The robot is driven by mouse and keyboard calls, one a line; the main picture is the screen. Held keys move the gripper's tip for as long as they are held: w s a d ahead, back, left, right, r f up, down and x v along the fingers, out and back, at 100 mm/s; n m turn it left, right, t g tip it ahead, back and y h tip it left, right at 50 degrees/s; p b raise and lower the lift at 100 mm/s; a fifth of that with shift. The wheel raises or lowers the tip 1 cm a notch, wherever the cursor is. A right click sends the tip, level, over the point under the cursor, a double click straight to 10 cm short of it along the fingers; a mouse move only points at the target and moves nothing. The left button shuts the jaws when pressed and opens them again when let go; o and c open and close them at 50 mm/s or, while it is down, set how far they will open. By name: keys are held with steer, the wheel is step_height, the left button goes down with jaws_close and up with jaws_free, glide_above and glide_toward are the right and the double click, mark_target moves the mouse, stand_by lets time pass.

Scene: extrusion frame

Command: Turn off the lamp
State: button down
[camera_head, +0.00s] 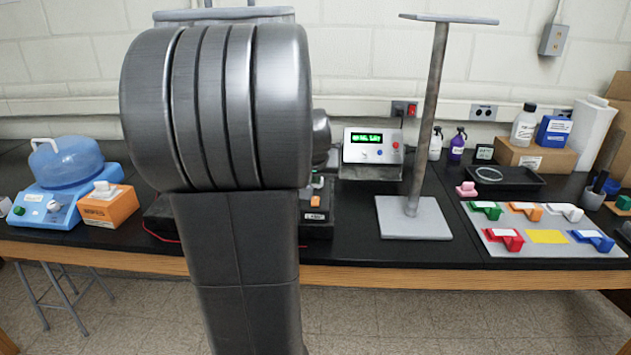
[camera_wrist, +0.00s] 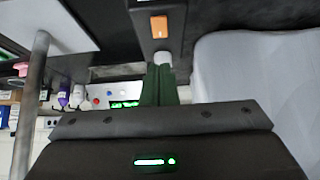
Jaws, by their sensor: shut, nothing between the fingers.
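I cannot make out a lamp for certain in either view. An orange switch (camera_head: 315,201) sits on a black base (camera_head: 318,230) beside my arm in the head view; most of that base is hidden behind my arm. An orange switch also shows near the top middle of the wrist view (camera_wrist: 159,26). My gripper (camera_wrist: 163,72) is shut and empty, pointing up the wrist picture toward that switch, with a small gap between. A small white piece (camera_wrist: 163,57) shows at the fingertips. In the head view my arm hides the gripper.
A metal stand (camera_head: 413,216) with a tall post stands right of the black base. A box with a green display (camera_head: 372,146) is behind it. A tray of coloured blocks (camera_head: 545,237) lies at the right. A blue device (camera_head: 62,185) and orange box (camera_head: 108,206) stand left.

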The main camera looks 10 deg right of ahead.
steer(key=s+a+r, duration=0.2)
steer(key=s+r, duration=0.3)
steer(key=s, duration=0.2)
steer(key=shift+r+b, duration=0.15)
steer(key=shift+b, duration=0.25)
steer(key=shift+w, duration=0.1)
steer(key=x, duration=0.7)
steer(key=w+r+x, duration=0.1)
steer(key=x, duration=0.3)
steer(key=shift+d, duration=0.25)
steer(key=shift+w+d+r+b, duration=0.1)
steer(key=shift+w+b, duration=0.35)
steer(key=shift+b, duration=0.75)
steer(key=shift+r, duration=0.3)
steer(key=shift+s+r, duration=0.5)
steer(key=shift+r, duration=0.05)
